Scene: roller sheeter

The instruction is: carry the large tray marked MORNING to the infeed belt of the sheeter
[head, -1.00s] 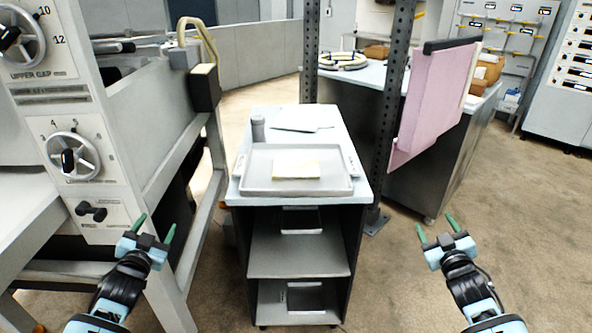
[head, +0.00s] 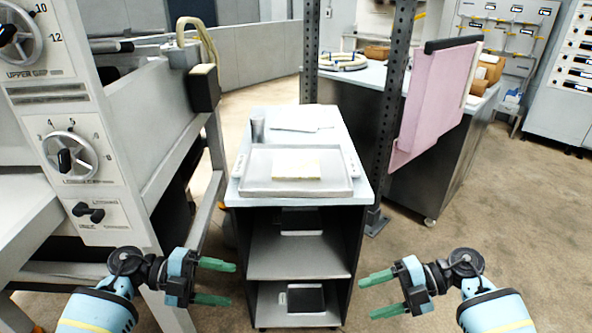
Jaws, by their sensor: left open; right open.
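A large shallow grey tray (head: 262,187) lies flat on top of a cart (head: 233,198) in the middle of the head view. A pale yellowish sheet or card (head: 296,170) lies in it; no marking is readable. The tray has a handle at its left and right ends. My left gripper (head: 234,283) is open and empty, in front of the cart at lower left. My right gripper (head: 362,296) is open and empty at lower right. Both point inward and appear lower and nearer than the tray. The sheeter (head: 125,130) stands at left; I cannot make out its infeed belt for certain.
A grey cylinder (head: 257,130) and a flat sheet (head: 300,120) sit behind the tray. Dark items lie on the cart's shelves. A perforated post (head: 391,110) and a pink panel (head: 432,100) stand close at right. Floor at front right is clear.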

